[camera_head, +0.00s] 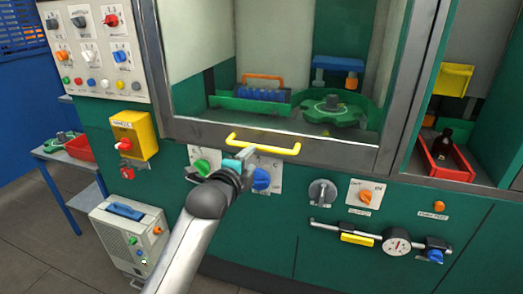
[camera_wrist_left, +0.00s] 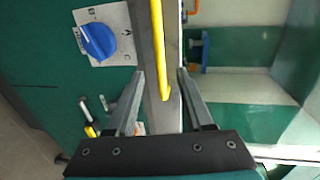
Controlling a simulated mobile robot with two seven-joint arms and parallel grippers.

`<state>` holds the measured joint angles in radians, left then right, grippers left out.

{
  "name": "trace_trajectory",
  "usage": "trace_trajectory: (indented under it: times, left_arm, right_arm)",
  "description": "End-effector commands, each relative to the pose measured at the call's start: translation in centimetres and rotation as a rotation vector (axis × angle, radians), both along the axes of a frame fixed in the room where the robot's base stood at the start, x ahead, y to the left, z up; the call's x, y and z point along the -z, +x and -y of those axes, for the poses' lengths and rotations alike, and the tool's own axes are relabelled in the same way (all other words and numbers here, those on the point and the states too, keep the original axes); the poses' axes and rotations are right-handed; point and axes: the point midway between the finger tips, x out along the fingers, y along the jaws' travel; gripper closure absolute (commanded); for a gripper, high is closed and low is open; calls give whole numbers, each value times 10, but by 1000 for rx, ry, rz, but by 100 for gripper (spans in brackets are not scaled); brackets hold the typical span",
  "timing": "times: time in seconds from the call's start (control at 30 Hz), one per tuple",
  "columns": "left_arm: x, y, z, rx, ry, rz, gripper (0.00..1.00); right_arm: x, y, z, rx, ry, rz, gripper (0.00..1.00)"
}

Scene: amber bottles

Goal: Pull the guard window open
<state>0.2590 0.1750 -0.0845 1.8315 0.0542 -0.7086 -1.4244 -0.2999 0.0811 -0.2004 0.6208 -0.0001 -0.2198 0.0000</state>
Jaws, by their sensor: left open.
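The guard window (camera_head: 335,152) is a clear pane in a grey frame across the green machine's front; it covers the work chamber. Its yellow bar handle (camera_head: 272,147) runs along the lower rail. My left gripper (camera_head: 243,158) is at the handle's underside near its left half, fingers pointing at the rail. In the left wrist view my left gripper (camera_wrist_left: 160,75) is open, one finger on each side of the yellow handle (camera_wrist_left: 157,45) and the grey rail. I cannot tell whether a finger touches the handle. My right gripper is out of view.
Below the rail are a green knob (camera_head: 203,168) and a blue knob (camera_head: 262,179), close to my gripper. A yellow box (camera_head: 134,133) with a red button is at left. A red tray (camera_head: 446,163) with an amber bottle (camera_head: 442,142) sits in the right bay.

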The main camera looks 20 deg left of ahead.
Motion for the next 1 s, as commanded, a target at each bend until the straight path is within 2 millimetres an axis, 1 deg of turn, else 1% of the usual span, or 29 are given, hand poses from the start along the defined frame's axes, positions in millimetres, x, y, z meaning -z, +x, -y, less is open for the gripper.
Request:
trace_trajectory:
  times: [0.03,0.2,0.6,0.8,1.0]
  left_arm:
    - [2,8,0,-2,-3,1,48]
    - [7,31,1,-2,-3,0,48]
    - [17,78,3,-1,-3,0,48]
    - [20,93,3,-2,-3,0,48]
    - [21,99,3,0,-1,-1,48]
  right_arm:
    - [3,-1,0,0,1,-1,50]
    - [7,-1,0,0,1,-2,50]
    - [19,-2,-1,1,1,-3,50]
    - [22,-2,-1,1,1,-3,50]
    - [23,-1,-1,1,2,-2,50]
